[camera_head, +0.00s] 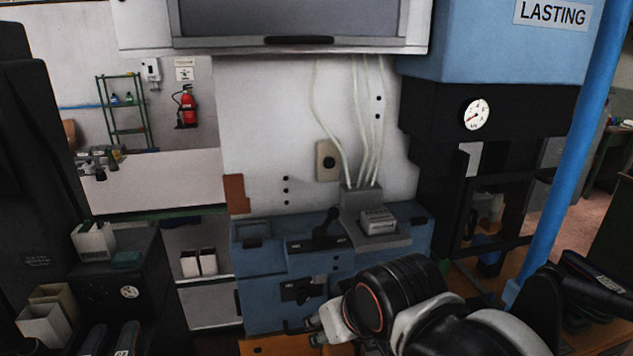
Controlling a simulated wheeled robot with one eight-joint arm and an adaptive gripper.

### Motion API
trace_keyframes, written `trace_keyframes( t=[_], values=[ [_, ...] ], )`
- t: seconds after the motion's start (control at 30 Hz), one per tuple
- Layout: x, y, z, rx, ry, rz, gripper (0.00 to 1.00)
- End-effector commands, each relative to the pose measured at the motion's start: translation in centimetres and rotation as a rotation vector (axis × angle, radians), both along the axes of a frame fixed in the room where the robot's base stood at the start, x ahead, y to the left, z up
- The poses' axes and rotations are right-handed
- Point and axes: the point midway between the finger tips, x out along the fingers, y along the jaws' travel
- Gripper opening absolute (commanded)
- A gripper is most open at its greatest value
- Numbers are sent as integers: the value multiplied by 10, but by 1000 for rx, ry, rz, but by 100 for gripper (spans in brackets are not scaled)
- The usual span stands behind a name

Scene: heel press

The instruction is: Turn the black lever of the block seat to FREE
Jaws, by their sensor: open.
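A blue machine body (263,262) stands at the middle of the view. A black lever (326,227) rises from a dark slotted plate on its top and leans to the right. A second black handle or fitting (301,291) sits on its front face. I cannot tell which of the two is the block seat's lever, and no FREE mark is readable. My gripper (318,328) is at the lower middle, below and in front of the front fitting, apart from the upper lever. It is open; its fingers are small and partly hidden by my wrist.
A grey box (378,220) with a label sits right of the upper lever, with pale cables above it. A blue post (566,160) and a black press frame with a gauge (475,115) stand at the right. A dark cabinet with open boxes (45,322) stands at the left.

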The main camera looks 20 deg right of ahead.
Motion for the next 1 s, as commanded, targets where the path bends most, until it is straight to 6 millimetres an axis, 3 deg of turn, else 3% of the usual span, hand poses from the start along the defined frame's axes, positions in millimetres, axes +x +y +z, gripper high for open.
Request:
trace_keyframes(
  t=[0.03,0.37,0.6,0.8,1.0],
  values=[
    [2,-1,25,0,2,-3,45],
    [16,-7,107,-1,35,-49,45],
    [50,-21,166,-8,96,-146,45],
    [88,-37,178,-21,155,-262,45],
    [129,-54,175,-39,205,-387,45]
  ],
)
